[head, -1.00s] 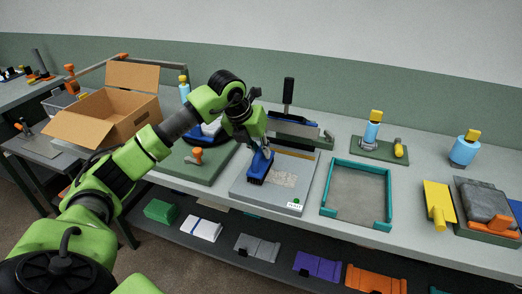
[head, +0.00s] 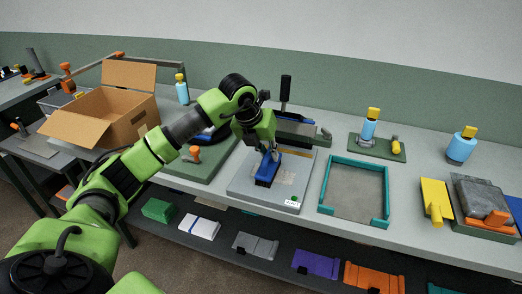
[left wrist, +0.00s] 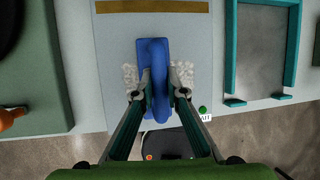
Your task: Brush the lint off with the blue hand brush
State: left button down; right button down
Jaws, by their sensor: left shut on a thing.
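The blue hand brush (head: 266,170) is over the grey board (head: 248,196) on the bench. My left gripper (head: 269,151) is shut on its handle. In the left wrist view the brush (left wrist: 154,60) runs lengthwise between the fingers of the gripper (left wrist: 158,92). Pale speckled lint (left wrist: 184,76) shows on both sides of the brush, and some lint (head: 287,178) shows to its right in the head view. Whether the bristles touch the board is hidden. My right gripper is not in view.
A teal-edged frame (head: 323,192) lies right of the board. A green mat (head: 208,172) with an orange-handled tool (head: 194,153) is on the left. A black-handled tool (head: 286,95) stands behind. An open cardboard box (head: 122,116) is farther left.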

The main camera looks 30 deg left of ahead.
pick_arm(q)
jog(key=shift+w+d+r, duration=0.1)
jog(key=shift+w+d, duration=0.1)
jog(key=shift+d, duration=0.65)
jog(key=shift+w+d, duration=0.25)
jog(key=shift+d, duration=0.8)
jog(key=shift+w+d, duration=0.2)
jog(key=shift+d, duration=0.85)
jog(key=shift+a+f, duration=0.15)
jog(key=shift+f, duration=0.05)
jog(key=shift+s+a+b, duration=0.15)
jog(key=shift+s+a, duration=0.05)
jog(key=shift+a, duration=0.6)
jog(key=shift+s+a+b, duration=0.1)
jog(key=shift+s+a, duration=0.1)
jog(key=shift+a, duration=0.6)
jog(key=shift+s+a+b, duration=0.15)
jog(key=shift+s+a, duration=0.05)
jog(key=shift+a, duration=0.6)
jog(key=shift+s+a+b, duration=0.25)
jog(key=shift+a+b, duration=0.05)
jog(key=shift+a, duration=0.75)
jog(key=shift+s+a+b, duration=0.25)
jog(key=shift+a, duration=0.75)
